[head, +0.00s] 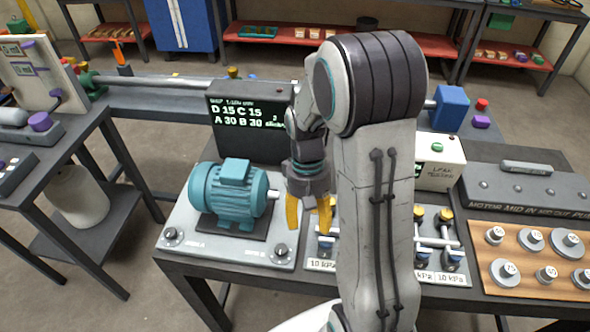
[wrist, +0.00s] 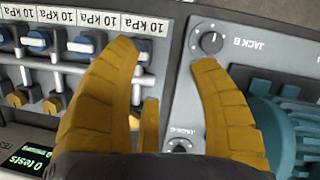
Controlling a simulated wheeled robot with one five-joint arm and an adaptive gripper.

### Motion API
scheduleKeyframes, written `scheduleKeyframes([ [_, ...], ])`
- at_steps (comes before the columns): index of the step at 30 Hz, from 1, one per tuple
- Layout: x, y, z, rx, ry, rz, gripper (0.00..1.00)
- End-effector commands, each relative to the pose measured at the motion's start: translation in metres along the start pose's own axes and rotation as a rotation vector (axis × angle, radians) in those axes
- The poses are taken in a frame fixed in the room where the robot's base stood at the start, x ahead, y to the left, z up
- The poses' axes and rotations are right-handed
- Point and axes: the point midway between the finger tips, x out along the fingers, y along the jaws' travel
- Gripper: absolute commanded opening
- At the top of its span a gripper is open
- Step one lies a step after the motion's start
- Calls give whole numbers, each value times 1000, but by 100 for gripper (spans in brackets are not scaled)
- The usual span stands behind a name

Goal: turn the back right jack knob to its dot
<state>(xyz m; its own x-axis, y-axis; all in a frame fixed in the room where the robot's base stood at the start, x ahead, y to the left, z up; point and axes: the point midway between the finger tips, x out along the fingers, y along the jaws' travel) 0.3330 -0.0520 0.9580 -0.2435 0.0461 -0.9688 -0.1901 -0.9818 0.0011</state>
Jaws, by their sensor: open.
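The teal motor (head: 230,193) stands on a light jack plate (head: 185,222). The back right jack knob, labelled Jack C (wrist: 180,146), is partly visible low in the wrist view, near the base of my right-hand finger. It is hidden in the head view. Its dot and pointer cannot be made out. The front right knob, Jack B (wrist: 211,42), shows at the wrist view's top and in the head view (head: 281,252). My gripper (head: 308,214) is open and empty, its yellow fingers pointing down, above the plate's right edge; they also fill the wrist view (wrist: 164,62).
A screen (head: 250,115) behind the motor reads D 15, C 15, A 30, B 30. A row of valves with 10 kPa labels (head: 322,265) stands right of the plate. A wooden tray of weights (head: 530,250) is farther right. The front left knob is Jack A (head: 171,235).

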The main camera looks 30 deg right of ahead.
Motion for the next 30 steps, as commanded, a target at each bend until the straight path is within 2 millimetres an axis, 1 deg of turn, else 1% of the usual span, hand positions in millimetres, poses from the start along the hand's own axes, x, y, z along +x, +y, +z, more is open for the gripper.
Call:
scheduleKeyframes([
  [1, -1, 3, -13, 12, -13, -2, 55],
  [5, 7, 8, -55, 45, -17, -6, 55],
  [9, 13, 13, -104, 90, 21, -9, 55],
  [11, 11, 14, -124, 110, 50, -10, 55],
  [12, 8, 15, -136, 122, 73, -11, 55],
  [14, 1, 16, -154, 144, 113, -14, 55],
  [15, -6, 16, -166, 158, 141, -16, 55],
  [18, -25, 17, -190, 205, 211, -24, 55],
  [20, -36, 17, -200, 242, 244, -31, 55],
  [22, -38, 17, -202, 286, 251, -37, 55],
  [26, -33, 17, -202, 328, 247, -42, 55],
  [30, -20, 17, -205, 336, 245, -43, 55],
])
